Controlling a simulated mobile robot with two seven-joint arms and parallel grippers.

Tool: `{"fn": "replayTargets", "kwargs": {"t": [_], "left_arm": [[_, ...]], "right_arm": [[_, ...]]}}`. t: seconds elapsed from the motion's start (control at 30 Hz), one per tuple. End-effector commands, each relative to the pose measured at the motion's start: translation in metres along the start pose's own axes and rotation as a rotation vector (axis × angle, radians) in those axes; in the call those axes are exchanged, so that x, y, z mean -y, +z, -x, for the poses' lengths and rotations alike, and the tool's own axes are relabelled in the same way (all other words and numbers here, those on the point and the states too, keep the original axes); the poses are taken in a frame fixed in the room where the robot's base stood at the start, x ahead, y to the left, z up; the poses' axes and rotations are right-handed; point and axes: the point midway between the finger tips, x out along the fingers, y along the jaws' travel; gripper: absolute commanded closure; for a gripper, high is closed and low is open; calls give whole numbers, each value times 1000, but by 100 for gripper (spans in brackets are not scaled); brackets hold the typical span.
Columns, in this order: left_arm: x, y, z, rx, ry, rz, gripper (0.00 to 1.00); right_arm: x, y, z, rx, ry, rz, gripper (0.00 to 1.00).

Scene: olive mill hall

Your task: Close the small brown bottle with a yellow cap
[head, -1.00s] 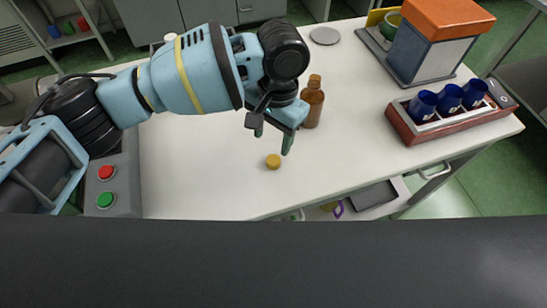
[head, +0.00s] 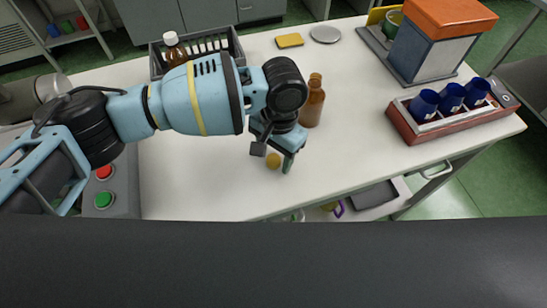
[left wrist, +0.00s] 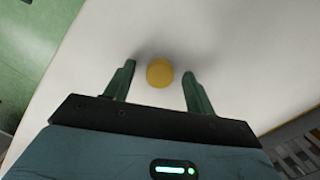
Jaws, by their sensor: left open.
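The small brown bottle (head: 313,103) stands upright and uncapped on the white table, just behind and right of my left gripper. The yellow cap (head: 273,160) lies on the table. My left gripper (head: 275,163) is open and points down at the cap. In the left wrist view the cap (left wrist: 160,72) sits between and slightly beyond the two green fingertips (left wrist: 159,73), touching neither. My right gripper is not in view.
A dark crate (head: 238,45) with a white-capped brown bottle (head: 174,48) stands at the back left. A yellow sponge (head: 289,40) and grey disc (head: 326,34) lie behind. A red rack (head: 412,130) with blue cups is at right. The table (head: 200,185) is clear in front.

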Motion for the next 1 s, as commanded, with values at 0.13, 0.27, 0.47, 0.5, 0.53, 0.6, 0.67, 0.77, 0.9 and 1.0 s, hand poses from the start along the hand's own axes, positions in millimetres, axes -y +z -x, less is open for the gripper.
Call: {"fn": "replayTargets", "kwargs": {"t": [0.13,0.27,0.47,0.5,0.53,0.6,0.67,0.77,0.9,1.0], "left_arm": [[0,0,0,0,0,0,45],[0,0,1,0,-1,0,48],[0,0,1,0,-1,0,74],[0,0,1,0,-1,0,79],[0,0,1,0,-1,0,83],[0,0,1,0,-1,0,92],[0,0,1,0,-1,0,92],[0,0,1,0,-1,0,92],[0,0,2,0,-1,0,92],[0,0,5,-1,-1,0,92]], "right_arm": [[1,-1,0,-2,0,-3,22],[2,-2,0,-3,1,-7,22],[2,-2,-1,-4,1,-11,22],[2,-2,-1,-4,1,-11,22],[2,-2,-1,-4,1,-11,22],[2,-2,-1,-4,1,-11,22],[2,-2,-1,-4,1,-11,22],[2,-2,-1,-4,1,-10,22],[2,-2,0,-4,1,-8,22],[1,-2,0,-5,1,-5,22]]}}
